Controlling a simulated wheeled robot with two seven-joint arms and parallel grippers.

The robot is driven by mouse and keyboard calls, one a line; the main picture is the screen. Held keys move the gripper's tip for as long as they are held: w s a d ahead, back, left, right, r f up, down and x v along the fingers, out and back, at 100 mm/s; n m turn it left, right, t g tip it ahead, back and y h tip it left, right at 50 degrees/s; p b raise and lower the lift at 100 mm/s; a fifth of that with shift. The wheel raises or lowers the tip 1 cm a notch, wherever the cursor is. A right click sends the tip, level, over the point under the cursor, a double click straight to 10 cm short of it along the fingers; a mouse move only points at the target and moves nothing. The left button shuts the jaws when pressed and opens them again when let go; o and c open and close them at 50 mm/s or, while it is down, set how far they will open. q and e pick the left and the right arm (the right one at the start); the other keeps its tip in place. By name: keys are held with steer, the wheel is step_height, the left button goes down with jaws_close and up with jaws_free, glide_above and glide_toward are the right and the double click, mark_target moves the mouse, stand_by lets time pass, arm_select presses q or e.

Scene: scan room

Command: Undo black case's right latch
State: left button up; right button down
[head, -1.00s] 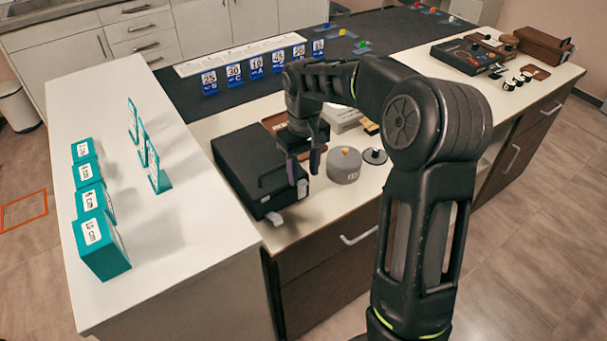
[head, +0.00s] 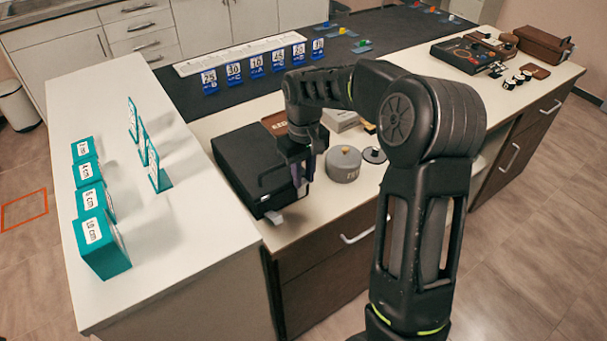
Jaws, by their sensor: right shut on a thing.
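The black case (head: 236,162) lies closed on the counter, left of my right arm. Its front side has two pale latches: the left latch (head: 273,217) stands clear, and the right latch (head: 301,189) shows just under my right gripper. My right gripper (head: 302,176) points down at the case's front right corner, its fingers closed on the right latch. The fingers hide the upper part of that latch. My left gripper is not in view.
A brown box (head: 273,122) lies behind the case. Teal blocks (head: 103,244) stand on the white counter at left.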

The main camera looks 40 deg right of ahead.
stand_by(0.4)
steer(key=shift+s+f+b, duration=0.2)
steer(key=shift+b, duration=0.5)
steer(key=s+f+t+b, duration=0.1)
steer(key=s+t+b, duration=0.1)
steer(key=b, duration=0.7)
steer(key=s+f+t+b, duration=0.2)
steer(key=t+b, duration=0.3)
steer(key=b, duration=0.4)
steer(key=s+f+t+b, duration=0.1)
steer(key=s+t+b, duration=0.1)
steer(key=b, duration=0.7)
steer(key=shift+f+t+b, duration=0.25)
steer(key=shift+t+b, duration=0.1)
steer(key=shift+t, duration=0.45)
steer(key=shift+b, duration=0.35)
steer(key=shift+s+r+t+b, duration=0.1)
steer(key=shift+r+t+b, duration=0.05)
steer(key=shift+t+b, duration=0.15)
steer(key=c, duration=1.2)
jaws_free()
steer(key=shift+c, duration=0.2)
